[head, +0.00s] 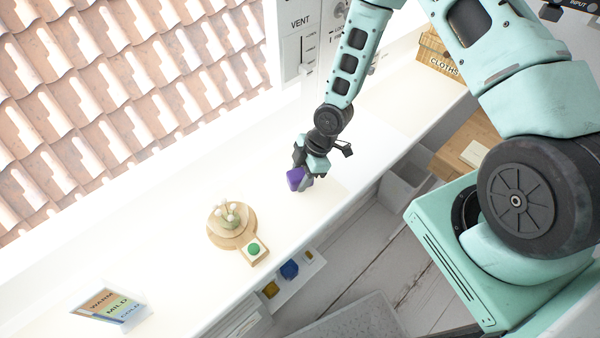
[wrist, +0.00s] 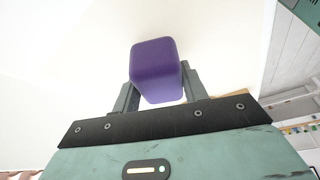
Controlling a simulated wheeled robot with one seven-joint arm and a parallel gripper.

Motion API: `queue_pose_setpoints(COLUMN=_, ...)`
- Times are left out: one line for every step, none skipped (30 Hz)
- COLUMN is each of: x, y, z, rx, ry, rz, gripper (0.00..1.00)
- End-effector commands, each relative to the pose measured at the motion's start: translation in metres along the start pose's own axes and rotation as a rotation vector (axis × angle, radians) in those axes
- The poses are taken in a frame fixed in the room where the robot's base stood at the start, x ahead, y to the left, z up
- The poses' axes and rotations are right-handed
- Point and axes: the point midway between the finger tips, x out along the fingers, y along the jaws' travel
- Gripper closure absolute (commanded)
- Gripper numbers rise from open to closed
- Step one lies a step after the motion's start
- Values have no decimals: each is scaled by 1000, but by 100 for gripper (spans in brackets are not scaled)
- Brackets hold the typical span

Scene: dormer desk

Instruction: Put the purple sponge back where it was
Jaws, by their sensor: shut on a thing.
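The purple sponge (head: 296,178) is a small block with rounded edges. My gripper (head: 304,180) is shut on it above the white desk (head: 180,240). In the wrist view the sponge (wrist: 158,68) sits between the two fingers of my gripper (wrist: 162,85), with pale desk surface beyond it. I cannot tell whether the sponge touches the desk.
A round wooden board (head: 216,238) with a small glass vessel (head: 232,215) and a square dish holding a green ball (head: 253,248) lie left of my gripper. A card stand (head: 112,306) is at lower left. An open drawer (head: 296,285) sticks out below the desk edge. The desk around the sponge is clear.

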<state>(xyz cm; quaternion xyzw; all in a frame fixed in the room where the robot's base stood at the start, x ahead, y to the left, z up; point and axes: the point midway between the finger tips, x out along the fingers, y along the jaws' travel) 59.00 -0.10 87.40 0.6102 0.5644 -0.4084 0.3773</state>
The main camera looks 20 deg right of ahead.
Motion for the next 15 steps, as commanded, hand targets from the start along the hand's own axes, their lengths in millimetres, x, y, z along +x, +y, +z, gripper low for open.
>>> queue_pose_setpoints(x=0, y=0, z=0, rx=0, ry=0, rz=1, gripper=75)
queue_pose_setpoints(x=0, y=0, z=0, rx=0, ry=0, rz=1, gripper=75)
queue_pose_setpoints(x=0, y=0, z=0, rx=0, ry=0, rz=1, gripper=75)
queue_pose_setpoints(x=0, y=0, z=0, rx=0, ry=0, rz=1, gripper=75)
queue_pose_setpoints(x=0, y=0, z=0, rx=0, ry=0, rz=1, gripper=75)
queue_pose_setpoints(x=0, y=0, z=0, rx=0, ry=0, rz=1, gripper=75)
queue_pose_setpoints(x=1, y=0, z=0, rx=0, ry=0, rz=1, gripper=75)
queue_pose_setpoints(x=2, y=0, z=1, rx=0, ry=0, rz=1, gripper=75)
queue_pose_setpoints(x=3, y=0, z=1, rx=0, ry=0, rz=1, gripper=75)
queue_pose_setpoints(x=2, y=0, z=1, rx=0, ry=0, rz=1, gripper=51)
queue_pose_setpoints(x=2, y=0, z=1, rx=0, ry=0, rz=1, gripper=43)
queue_pose_setpoints(x=2, y=0, z=1, rx=0, ry=0, rz=1, gripper=35)
queue_pose_setpoints(x=2, y=0, z=1, rx=0, ry=0, rz=1, gripper=35)
queue_pose_setpoints(x=2, y=0, z=1, rx=0, ry=0, rz=1, gripper=35)
queue_pose_setpoints(x=2, y=0, z=1, rx=0, ry=0, rz=1, gripper=35)
